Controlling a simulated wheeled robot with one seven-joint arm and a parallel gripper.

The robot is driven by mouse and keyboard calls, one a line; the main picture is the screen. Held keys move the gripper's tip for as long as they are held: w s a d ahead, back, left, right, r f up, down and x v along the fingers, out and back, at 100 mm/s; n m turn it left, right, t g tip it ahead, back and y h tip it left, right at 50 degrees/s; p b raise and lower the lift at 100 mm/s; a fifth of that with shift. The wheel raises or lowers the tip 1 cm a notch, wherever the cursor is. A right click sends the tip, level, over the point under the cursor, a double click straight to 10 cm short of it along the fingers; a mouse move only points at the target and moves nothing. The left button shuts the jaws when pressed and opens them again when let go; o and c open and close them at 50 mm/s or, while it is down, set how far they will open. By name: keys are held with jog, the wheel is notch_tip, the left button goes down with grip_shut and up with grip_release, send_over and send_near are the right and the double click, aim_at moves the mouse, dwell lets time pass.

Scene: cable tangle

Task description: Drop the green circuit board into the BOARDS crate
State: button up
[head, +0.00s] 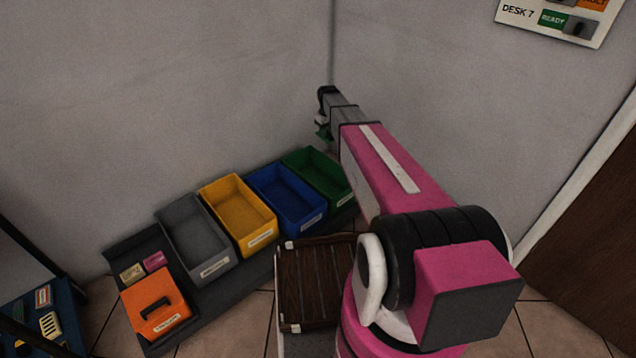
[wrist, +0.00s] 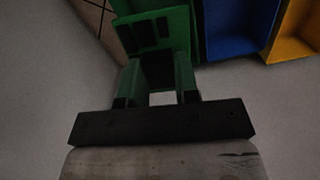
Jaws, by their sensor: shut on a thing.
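My gripper (head: 323,122) is shut on the green circuit board (head: 324,132), a small green patch at the arm's end in the head view. In the wrist view the board (wrist: 147,45) shows dark chips and sits at the fingertips of my gripper (wrist: 158,72). It is held in the air on the far side, near the wall corner, with the green crate (head: 322,172) below it in the picture. That crate is the rightmost in the row and looks empty. Its label is too small to read, so I cannot tell which crate is marked BOARDS.
Blue (head: 285,197), yellow (head: 238,212) and grey (head: 196,236) crates stand left of the green one, all apparently empty. An orange box (head: 157,306) with a black handle is at the front left. A dark slatted tray (head: 315,285) lies near my base. Walls rise close behind.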

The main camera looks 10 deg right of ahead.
jog(key=w+f+n, duration=0.1)
jog(key=w+f, duration=0.3)
jog(key=f, duration=0.9)
jog(key=w+f+n, duration=0.1)
jog(key=w+f, duration=0.3)
jog(key=f, duration=0.9)
jog(key=shift+n, duration=0.3)
jog(key=o, duration=1)
jog(key=shift+r, duration=0.15)
notch_tip(320, 180, up, 10)
jog(key=shift+r, duration=0.25)
